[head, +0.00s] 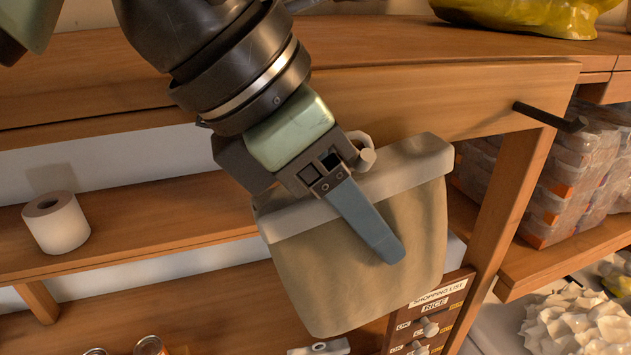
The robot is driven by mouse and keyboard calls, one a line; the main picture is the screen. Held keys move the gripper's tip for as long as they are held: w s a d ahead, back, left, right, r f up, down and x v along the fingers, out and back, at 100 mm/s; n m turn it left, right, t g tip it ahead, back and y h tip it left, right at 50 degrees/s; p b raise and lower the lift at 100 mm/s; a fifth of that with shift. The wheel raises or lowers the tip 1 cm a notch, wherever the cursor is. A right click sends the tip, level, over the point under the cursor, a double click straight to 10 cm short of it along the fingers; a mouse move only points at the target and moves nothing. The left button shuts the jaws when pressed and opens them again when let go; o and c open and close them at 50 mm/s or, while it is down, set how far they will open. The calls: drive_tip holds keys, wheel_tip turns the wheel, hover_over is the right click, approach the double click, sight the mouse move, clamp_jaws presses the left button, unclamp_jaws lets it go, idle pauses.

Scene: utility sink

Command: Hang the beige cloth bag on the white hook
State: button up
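The beige cloth bag (330,275) has a paler band along its top. It is upright but tilted, in front of the wooden frame, with its right end higher. My gripper (378,228) reaches down over its top band. One blue-grey finger lies flat against the bag's front face; the other finger is hidden, and the gripper appears shut on the bag's upper edge. The white hook (368,158), a curved piece with a round end, shows just above the band, right beside my gripper. I cannot tell whether the bag touches or hangs from it.
A black peg (550,117) sticks out of the wooden frame (470,105) at the right. A paper roll (56,223) stands on the left shelf. A shopping list board (436,307) is below right of the bag. Wrapped packs (580,165) fill the right shelf. Cans (150,346) stand below.

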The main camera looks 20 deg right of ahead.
drive_tip(key=o, duration=0.5)
drive_tip(key=shift+w, duration=0.1)
